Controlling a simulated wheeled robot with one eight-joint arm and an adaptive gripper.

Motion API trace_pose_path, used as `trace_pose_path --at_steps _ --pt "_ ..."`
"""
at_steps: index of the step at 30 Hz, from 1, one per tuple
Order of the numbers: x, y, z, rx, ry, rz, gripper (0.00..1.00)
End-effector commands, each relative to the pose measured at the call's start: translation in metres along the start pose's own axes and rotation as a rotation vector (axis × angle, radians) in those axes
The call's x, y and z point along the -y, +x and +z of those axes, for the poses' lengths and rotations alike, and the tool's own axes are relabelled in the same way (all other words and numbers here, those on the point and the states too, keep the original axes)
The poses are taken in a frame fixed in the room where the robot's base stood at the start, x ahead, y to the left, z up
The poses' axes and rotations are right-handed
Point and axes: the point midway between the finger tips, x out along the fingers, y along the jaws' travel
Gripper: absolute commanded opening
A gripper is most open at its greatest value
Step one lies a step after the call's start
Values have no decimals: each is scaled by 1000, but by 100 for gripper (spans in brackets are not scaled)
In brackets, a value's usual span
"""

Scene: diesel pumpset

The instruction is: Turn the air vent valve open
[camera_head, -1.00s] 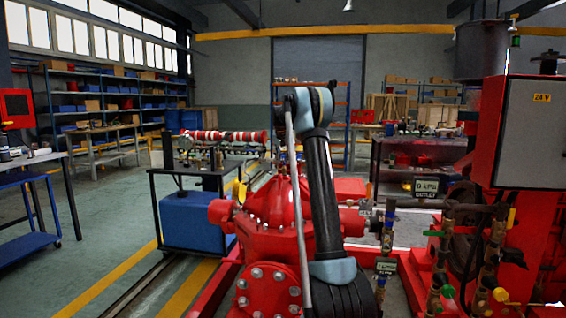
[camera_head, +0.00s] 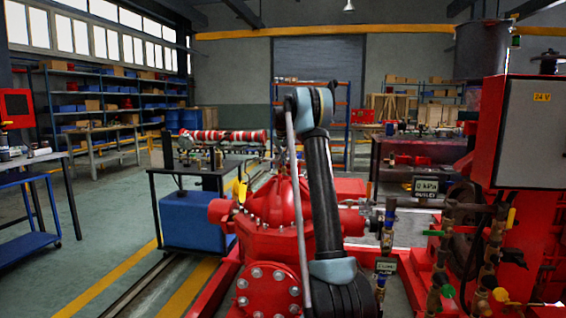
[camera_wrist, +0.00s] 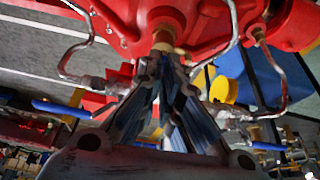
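The red pump casing (camera_head: 265,235) stands in front of me in the head view, partly behind my arm. It also fills the top of the wrist view (camera_wrist: 120,22). A brass fitting (camera_wrist: 163,40), which looks like the air vent valve, sticks out of the casing in the wrist view. My gripper (camera_wrist: 166,66) points at it, its fingertips close together right at the fitting. The fingers cover the fitting's outer end and any handle there, so I cannot tell whether they grip it. In the head view my gripper is hidden behind my arm.
Bent metal pipes (camera_wrist: 88,50) run on both sides of the fitting. A blue lever (camera_wrist: 60,110) and a yellow part (camera_wrist: 222,90) are nearby. A grey control box (camera_head: 535,133) and piping with valves stand at right.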

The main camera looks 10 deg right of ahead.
Motion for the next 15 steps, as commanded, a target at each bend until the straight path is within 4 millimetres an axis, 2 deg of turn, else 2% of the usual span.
trace_pose_path --at_steps 8,15 --pt "-2 0 0 0 -161 -69 0" --pt "-5 0 -1 -1 -368 -155 0"
